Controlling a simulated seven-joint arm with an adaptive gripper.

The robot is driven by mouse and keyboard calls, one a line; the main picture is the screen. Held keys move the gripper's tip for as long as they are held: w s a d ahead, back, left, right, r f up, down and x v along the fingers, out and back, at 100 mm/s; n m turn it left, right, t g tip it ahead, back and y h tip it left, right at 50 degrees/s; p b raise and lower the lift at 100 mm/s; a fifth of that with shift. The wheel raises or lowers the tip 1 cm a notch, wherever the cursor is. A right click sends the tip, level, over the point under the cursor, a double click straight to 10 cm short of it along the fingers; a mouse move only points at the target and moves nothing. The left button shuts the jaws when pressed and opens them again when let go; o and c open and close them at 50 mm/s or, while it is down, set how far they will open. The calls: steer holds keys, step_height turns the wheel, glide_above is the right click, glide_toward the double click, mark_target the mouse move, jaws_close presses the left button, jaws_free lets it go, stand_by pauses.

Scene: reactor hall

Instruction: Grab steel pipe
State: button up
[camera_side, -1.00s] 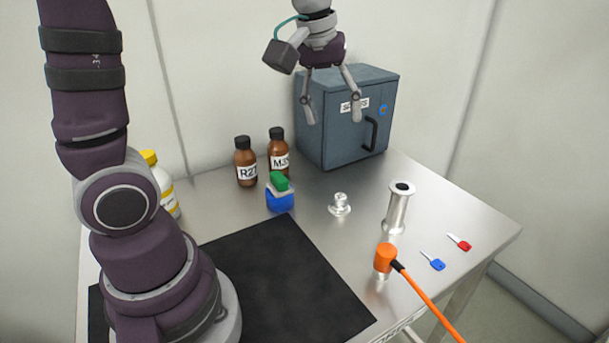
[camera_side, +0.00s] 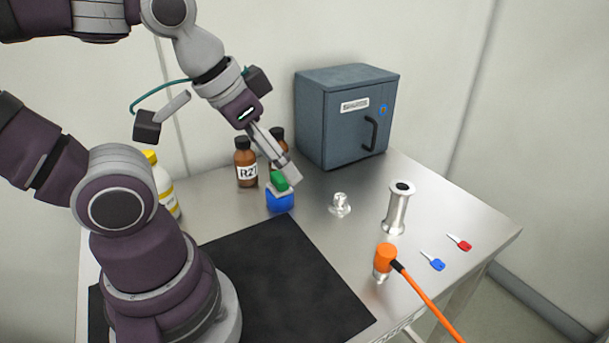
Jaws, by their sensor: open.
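The steel pipe (camera_side: 398,209) stands upright on the metal table, right of centre, with a flange at each end and a dark opening on top. My gripper (camera_side: 285,173) is open and empty, up and to the left of the pipe. Its fingers point down and to the right, in front of a brown bottle and by the blue and green item (camera_side: 280,198). One finger hides most of the other, and I cannot tell whether they touch that item.
A small metal fitting (camera_side: 340,204) stands left of the pipe. An orange-capped connector with a cable (camera_side: 385,258) stands in front of it. Blue (camera_side: 437,264) and red (camera_side: 464,244) keys lie to its right. A grey cabinet (camera_side: 338,125) and brown bottle (camera_side: 246,165) stand behind.

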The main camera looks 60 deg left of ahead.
stand_by(0.4)
steer(key=shift+o, duration=1.2)
steer(key=n+g+y, duration=0.1)
steer(key=n, duration=0.1)
glide_above(401, 188)
steer(key=s, duration=0.4)
step_height(401, 188, down, 6)
steer(key=r, duration=0.1)
steer(key=x, duration=1.1)
steer(key=shift+w+d+f, duration=0.1)
steer(key=shift+w+d, duration=0.1)
steer(key=shift+d, duration=0.15)
steer(key=shift+c, duration=0.2)
jaws_close()
